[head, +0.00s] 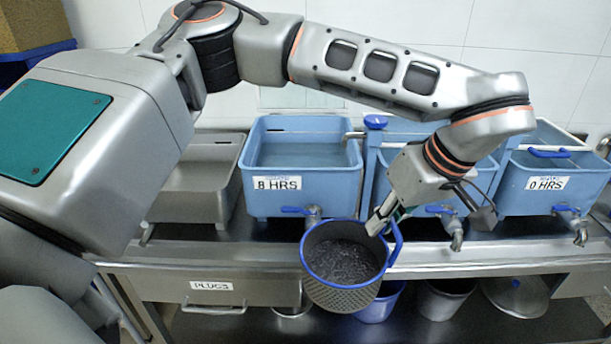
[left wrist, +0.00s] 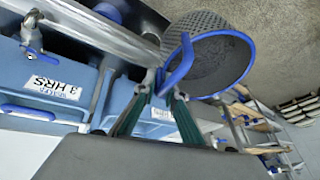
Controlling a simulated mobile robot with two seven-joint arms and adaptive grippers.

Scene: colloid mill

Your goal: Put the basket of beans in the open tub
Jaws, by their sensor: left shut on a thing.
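The basket (head: 343,298) is perforated metal with a blue rim and a blue loop handle, with dark beans (head: 343,262) inside. My left gripper (head: 383,222) is shut on its handle and holds it in front of the bench edge. In the left wrist view the basket (left wrist: 208,22) hangs beyond the fingers (left wrist: 165,92), its handle (left wrist: 181,66) between them. A blue tub (head: 300,200) labelled "8 HRS" has an open top with liquid inside. Another blue tub (head: 540,200) reads "0 HRS". A middle blue tub (head: 410,128) is partly hidden by my arm. My right gripper is out of view.
A grey steel basin (head: 190,200) stands left of the tubs. Taps (head: 580,237) stick out at the tub fronts. A drawer marked "PLUGS" (head: 210,286) is below the bench edge (head: 500,255). Blue and steel pails (head: 443,300) stand on the lower shelf.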

